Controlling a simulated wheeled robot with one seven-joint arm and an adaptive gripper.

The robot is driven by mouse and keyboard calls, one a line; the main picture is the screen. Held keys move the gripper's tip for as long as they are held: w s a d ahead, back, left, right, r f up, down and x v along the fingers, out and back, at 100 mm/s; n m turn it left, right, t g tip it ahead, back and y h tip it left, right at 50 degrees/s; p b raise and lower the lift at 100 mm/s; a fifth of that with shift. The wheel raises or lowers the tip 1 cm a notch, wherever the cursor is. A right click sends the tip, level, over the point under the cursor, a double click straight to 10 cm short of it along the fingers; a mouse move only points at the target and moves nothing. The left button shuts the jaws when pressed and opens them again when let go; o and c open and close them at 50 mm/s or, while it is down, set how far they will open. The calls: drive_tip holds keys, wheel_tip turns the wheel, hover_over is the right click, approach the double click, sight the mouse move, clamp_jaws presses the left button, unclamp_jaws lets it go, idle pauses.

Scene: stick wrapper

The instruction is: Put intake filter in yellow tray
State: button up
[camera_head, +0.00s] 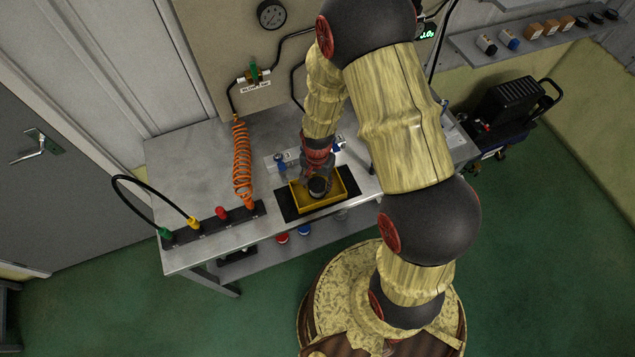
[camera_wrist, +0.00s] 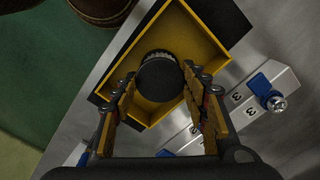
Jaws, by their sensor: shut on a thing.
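The yellow tray (camera_head: 301,205) sits on a black mat on the metal bench, and its yellow wall also shows in the wrist view (camera_wrist: 215,45). The intake filter (camera_head: 317,187) is a dark round cylinder, seen in the wrist view (camera_wrist: 159,80) with a ribbed side. It is within the outline of the tray. My gripper (camera_wrist: 164,92) is over the tray with its fingers on either side of the filter, shut on it. I cannot tell whether the filter touches the tray floor. In the head view my gripper (camera_head: 318,172) partly hides the tray's back side.
A numbered metal fixture with blue-handled parts (camera_wrist: 266,92) stands just behind the tray. An orange coiled hose (camera_head: 242,165) and a black strip with coloured fittings (camera_head: 221,214) are to the left. The bench top (camera_head: 190,160) is bare at the back left.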

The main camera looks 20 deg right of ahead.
drive_tip(key=shift+f, duration=0.2)
drive_tip(key=o, duration=1.1)
drive_tip(key=shift+o, duration=0.3)
wheel_tip(320, 180, up, 12)
wheel_tip(320, 180, up, 7)
drive_tip(key=n+t, duration=0.1)
hover_over(318, 184)
drive_tip(key=s+r+n+t, duration=0.2)
drive_tip(key=s+r+n, duration=0.2)
drive_tip(key=r, duration=0.9)
drive_tip(key=s+r+n+t, duration=0.2)
drive_tip(key=s+r+n, duration=0.2)
drive_tip(key=s+r, duration=0.6)
drive_tip(key=shift+r+t+p, duration=0.3)
drive_tip(key=shift+p, duration=0.05)
